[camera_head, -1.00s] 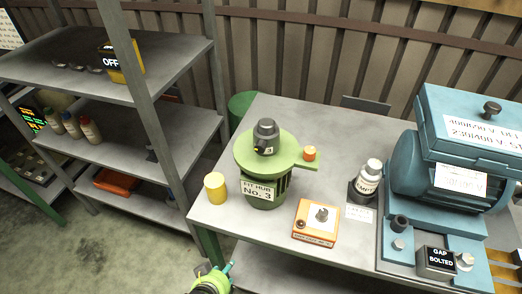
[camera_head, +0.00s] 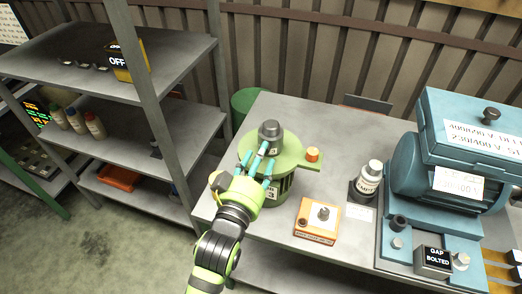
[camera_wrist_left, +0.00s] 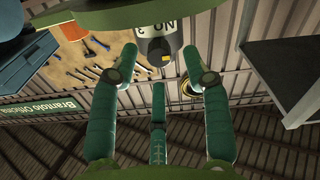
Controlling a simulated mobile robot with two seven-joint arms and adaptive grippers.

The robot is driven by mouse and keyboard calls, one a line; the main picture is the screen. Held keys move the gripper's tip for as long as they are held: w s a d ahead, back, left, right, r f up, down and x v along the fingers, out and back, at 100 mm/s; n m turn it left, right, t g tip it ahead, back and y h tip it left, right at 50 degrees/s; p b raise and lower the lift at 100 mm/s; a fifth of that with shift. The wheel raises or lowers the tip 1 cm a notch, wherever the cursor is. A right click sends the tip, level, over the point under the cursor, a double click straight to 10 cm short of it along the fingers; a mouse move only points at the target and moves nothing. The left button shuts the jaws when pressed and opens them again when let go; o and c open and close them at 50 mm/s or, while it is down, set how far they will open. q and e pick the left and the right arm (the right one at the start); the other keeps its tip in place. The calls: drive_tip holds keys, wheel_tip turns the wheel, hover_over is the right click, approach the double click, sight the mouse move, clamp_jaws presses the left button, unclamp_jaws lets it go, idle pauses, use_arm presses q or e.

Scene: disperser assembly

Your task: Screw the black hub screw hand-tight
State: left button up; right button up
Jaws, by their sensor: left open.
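The green stand (camera_head: 286,157) bears a dark grey hub (camera_head: 270,131) on its round top. My left gripper (camera_head: 264,160) is open at the near side of the hub, its teal fingers pointing at it. In the left wrist view the gripper (camera_wrist_left: 159,62) has its fingers spread, with the grey hub (camera_wrist_left: 163,32) beyond the tips. A dark block with a small yellow mark (camera_wrist_left: 158,50) on the hub sits between the two upper fingers; I cannot tell for sure that it is the black hub screw. No finger clearly touches it. The right gripper is not in view.
An orange knob (camera_head: 312,155) stands on the stand's side arm. My arm covers the table's left front; a grey shelf (camera_head: 120,140) stands at left.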

use_arm(q)
drive_tip(key=shift+w+d, duration=0.25)
drive_tip(key=shift+w, duration=0.45)
clamp_jaws()
